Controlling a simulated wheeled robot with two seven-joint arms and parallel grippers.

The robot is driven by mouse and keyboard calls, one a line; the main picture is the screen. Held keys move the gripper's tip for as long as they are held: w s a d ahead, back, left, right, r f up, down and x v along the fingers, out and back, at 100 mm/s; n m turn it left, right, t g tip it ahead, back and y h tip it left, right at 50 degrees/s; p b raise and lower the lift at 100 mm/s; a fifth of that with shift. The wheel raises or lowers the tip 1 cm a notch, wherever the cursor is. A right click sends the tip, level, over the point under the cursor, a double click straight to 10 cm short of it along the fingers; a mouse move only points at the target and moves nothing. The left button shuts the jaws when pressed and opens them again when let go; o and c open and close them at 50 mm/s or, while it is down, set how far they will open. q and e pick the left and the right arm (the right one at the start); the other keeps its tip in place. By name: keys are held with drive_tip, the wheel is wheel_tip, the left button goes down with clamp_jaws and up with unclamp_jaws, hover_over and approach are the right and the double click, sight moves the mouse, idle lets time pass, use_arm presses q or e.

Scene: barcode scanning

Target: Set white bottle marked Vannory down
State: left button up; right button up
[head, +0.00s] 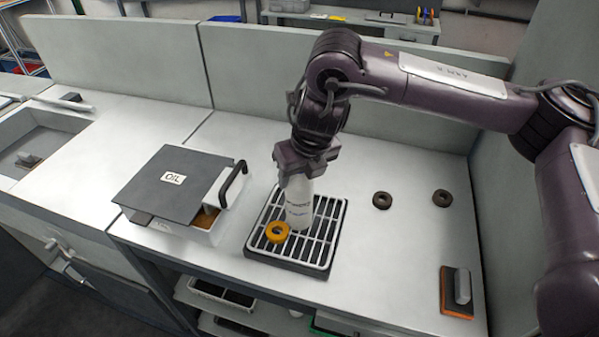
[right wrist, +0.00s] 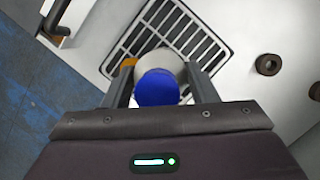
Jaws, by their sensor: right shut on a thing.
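The white bottle (head: 299,204) stands upright at the drain grate (head: 323,253) in the head view, with small dark print on its side. My right gripper (head: 300,174) is shut on its upper part from above. In the right wrist view the bottle's blue cap (right wrist: 157,88) shows between the two fingers (right wrist: 158,92), with the grate (right wrist: 121,47) beneath. I cannot tell whether the bottle's base touches the grate. My left gripper is not in view.
An oil box (head: 205,230) with a dark lid (head: 172,192) and black handle stands left. Two dark rings (head: 382,200) (head: 442,198) and an orange-edged block (head: 456,291) lie right. The table between is clear.

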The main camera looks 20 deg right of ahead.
drive_tip(key=shift+f, duration=0.1)
drive_tip(key=o, duration=1.3)
